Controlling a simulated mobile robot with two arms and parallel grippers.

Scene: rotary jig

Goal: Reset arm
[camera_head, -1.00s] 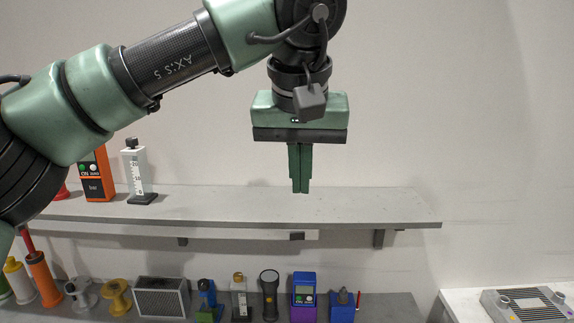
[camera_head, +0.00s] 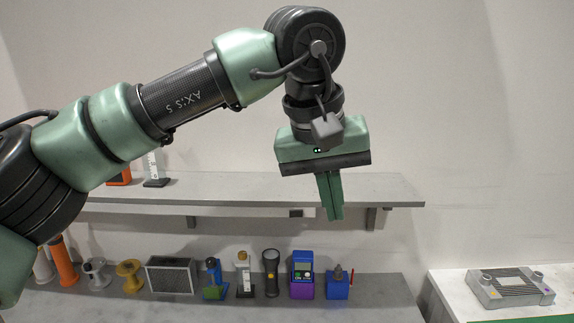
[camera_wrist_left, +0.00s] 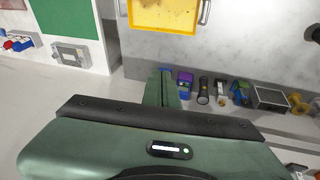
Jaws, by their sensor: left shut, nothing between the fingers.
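My left arm comes in from the left in the head view and spans the upper middle. Its gripper (camera_head: 329,196) hangs down, slightly tilted, with the two green fingers pressed together and nothing between them. In the head view it appears in front of the grey wall shelf. In the left wrist view the shut fingers (camera_wrist_left: 161,88) point toward the lower counter and its row of items. My right gripper is in neither view.
The wall shelf (camera_head: 390,190) holds a white device (camera_head: 154,168) and an orange device. Below, a counter carries a black flashlight (camera_head: 270,272), a blue-purple meter (camera_head: 302,276) and a grey filter box (camera_head: 171,276). A grey panel device (camera_head: 510,287) lies on the right table. A yellow tray (camera_wrist_left: 165,14) shows in the wrist view.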

